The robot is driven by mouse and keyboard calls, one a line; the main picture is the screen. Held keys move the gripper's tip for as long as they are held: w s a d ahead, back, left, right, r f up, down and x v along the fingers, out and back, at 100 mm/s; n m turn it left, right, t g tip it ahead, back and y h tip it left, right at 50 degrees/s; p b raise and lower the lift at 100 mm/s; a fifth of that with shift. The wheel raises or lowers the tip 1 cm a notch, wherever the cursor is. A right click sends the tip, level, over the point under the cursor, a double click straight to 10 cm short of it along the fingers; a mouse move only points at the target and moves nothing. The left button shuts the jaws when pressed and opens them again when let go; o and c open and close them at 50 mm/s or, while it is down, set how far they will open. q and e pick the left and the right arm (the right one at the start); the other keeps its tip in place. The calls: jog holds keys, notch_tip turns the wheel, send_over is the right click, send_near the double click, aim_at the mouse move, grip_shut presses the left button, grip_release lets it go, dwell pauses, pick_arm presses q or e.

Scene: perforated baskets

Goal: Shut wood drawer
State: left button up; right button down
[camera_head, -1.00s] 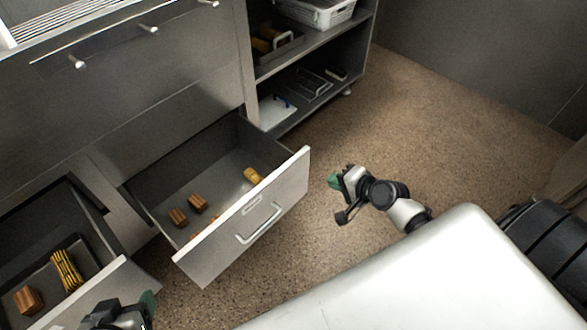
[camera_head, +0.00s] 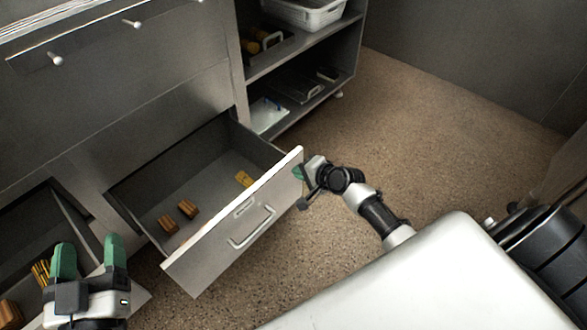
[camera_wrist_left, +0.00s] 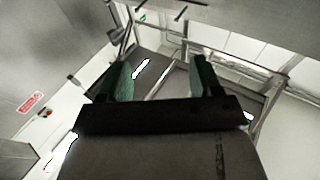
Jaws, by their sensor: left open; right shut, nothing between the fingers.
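An open drawer (camera_head: 205,262) with a pale front and a bar handle (camera_head: 252,228) sticks out of the grey cabinet in the head view. My left gripper (camera_head: 89,252) is open and empty, fingers pointing up, in front of a second open drawer (camera_head: 30,225) at the lower left. Its green fingers also show apart in the left wrist view (camera_wrist_left: 160,78).
The second drawer holds a yellow striped item (camera_head: 40,272) and a brown block (camera_head: 10,312), partly hidden. An open shelf (camera_head: 300,62) with a white basket (camera_head: 305,14) and trays stands behind. The speckled floor (camera_head: 430,140) to the right is clear.

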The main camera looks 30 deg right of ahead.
pick_arm(q)
jog(key=shift+s+d+r+t+h, duration=0.15)
jog(key=shift+r+t+h, duration=0.1)
jog(key=shift+r+t, duration=0.3)
jog(key=shift+s+r+t+h, duration=0.15)
jog(key=shift+r+t+h, duration=0.1)
jog(key=shift+r+t, duration=0.3)
pick_arm(e)
jog(key=shift+w+a, duration=0.25)
jog(key=shift+w, duration=0.4)
jog(key=shift+w+a, duration=0.25)
jog(key=shift+w, duration=0.35)
